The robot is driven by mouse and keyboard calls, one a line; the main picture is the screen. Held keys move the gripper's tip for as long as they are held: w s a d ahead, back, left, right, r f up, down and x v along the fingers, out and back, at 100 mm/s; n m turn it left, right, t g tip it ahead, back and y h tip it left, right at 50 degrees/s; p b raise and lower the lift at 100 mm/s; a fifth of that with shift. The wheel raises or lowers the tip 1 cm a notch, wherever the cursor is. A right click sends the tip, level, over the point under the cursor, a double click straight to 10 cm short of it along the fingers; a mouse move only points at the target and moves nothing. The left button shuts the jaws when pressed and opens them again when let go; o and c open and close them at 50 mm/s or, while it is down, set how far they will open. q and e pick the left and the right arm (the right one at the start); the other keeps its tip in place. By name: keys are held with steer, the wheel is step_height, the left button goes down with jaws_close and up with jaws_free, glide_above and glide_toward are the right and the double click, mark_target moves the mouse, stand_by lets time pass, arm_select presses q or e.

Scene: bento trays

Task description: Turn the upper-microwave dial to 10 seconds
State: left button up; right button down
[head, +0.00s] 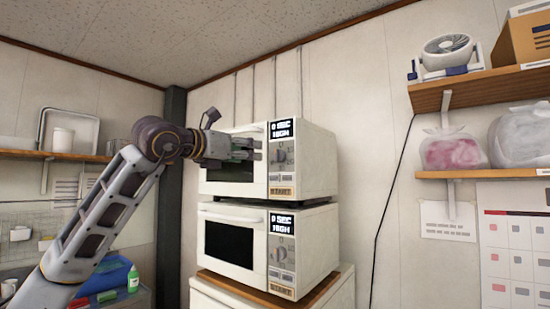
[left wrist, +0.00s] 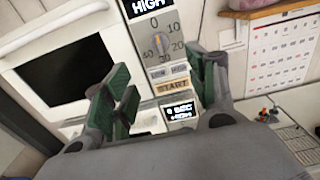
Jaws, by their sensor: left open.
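The upper microwave (head: 315,165) is white with a dark door window, and its display (head: 281,130) reads 0 SEC and HIGH. Its grey dial (head: 280,157) sits below the display. In the left wrist view the dial (left wrist: 163,46) is near the top, with printed numbers around it, including 0, 10 and 20. My left gripper (head: 246,150) is in front of the microwave's door, just left of the dial in the head view. In the left wrist view its green-padded fingers (left wrist: 168,88) are open and empty, with the dial seen beyond and between them.
The lower microwave (head: 312,245) stands directly below, its display also reading 0 SEC and HIGH. The upper START button (head: 282,192) lies under the dial. Shelves with a fan (head: 447,52) and plastic bags are at right. A dark post (head: 173,200) stands left of the microwaves.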

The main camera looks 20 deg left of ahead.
mark_target(276, 157)
arm_select(q)
steer(key=p+x, duration=0.2)
steer(key=x, duration=0.6)
steer(key=shift+w+p, duration=0.1)
steer(key=shift+p, duration=0.2)
steer(key=p+x, duration=0.1)
steer(key=x, duration=0.3)
steer(key=shift+p+x, duration=0.4)
steer(key=shift+x, duration=0.35)
steer(key=shift+f, duration=0.1)
arm_select(e)
steer(key=r, duration=0.3)
steer(key=a+r, duration=0.1)
steer(key=shift+s+r, duration=0.2)
steer(key=shift+s, duration=0.15)
arm_select(q)
steer(key=c, duration=1)
arm_select(e)
steer(key=shift+a, duration=0.65)
